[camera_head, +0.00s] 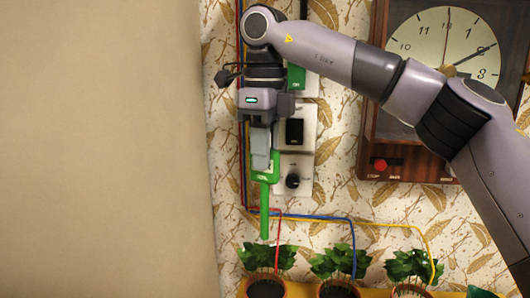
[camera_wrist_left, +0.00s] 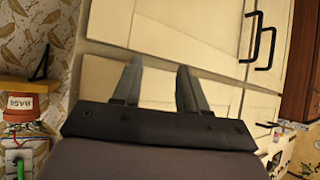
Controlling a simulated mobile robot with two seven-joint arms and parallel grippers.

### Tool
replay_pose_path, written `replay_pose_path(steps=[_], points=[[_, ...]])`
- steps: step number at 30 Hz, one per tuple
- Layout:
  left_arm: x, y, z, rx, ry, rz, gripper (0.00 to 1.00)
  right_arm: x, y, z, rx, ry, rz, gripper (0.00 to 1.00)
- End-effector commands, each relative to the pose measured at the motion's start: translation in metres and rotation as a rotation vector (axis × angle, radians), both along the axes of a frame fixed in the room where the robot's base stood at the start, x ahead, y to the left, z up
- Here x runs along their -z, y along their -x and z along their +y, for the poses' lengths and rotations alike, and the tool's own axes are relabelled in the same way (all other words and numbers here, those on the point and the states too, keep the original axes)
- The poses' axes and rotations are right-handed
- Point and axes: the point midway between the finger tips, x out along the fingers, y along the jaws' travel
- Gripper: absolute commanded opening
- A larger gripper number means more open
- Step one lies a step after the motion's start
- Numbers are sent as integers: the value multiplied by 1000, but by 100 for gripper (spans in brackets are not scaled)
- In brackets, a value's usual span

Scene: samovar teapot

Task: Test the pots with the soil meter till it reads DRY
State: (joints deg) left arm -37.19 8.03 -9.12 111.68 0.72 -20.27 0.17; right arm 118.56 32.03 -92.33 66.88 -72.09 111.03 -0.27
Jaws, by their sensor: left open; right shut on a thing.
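My right gripper (camera_head: 261,152) is shut on the green soil meter (camera_head: 267,168) in the head view. The meter hangs upright with its green probe (camera_head: 264,212) pointing down. The probe tip is above the left potted plant (camera_head: 267,256) and apart from its soil. The middle plant (camera_head: 338,262) and right plant (camera_head: 410,266) stand in a row to its right; their pots are cut by the bottom edge. The meter's reading is too small to make out. My left gripper (camera_wrist_left: 158,80) is open and empty in the left wrist view, above pale panels.
A wooden clock (camera_head: 445,40) hangs at the upper right, behind my right arm. Wall switches (camera_head: 294,132) and a black knob (camera_head: 292,181) are close beside the meter. Red, blue and yellow wires run down to the plants. A labelled pot (camera_wrist_left: 18,106) stands left in the wrist view.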

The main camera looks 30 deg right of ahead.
Motion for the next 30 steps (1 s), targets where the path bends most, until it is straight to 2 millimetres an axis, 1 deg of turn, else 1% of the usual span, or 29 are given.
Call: replay_pose_path(steps=[1,5,13,21,24,30], points=[[-11,0,0,0,0,0,43,-11,0,0,0,-1,1,0],[-24,0,0,0,0,-1,43,-23,0,0,0,-1,1,0],[-37,0,0,0,0,-2,43,-48,0,0,0,-1,-1,0],[-33,0,0,0,0,-1,43,-69,0,0,2,-1,-1,0],[-33,0,0,0,0,-1,43,-72,0,0,1,-1,-1,0],[-33,0,0,0,0,-1,43,-72,0,0,1,0,0,0]])
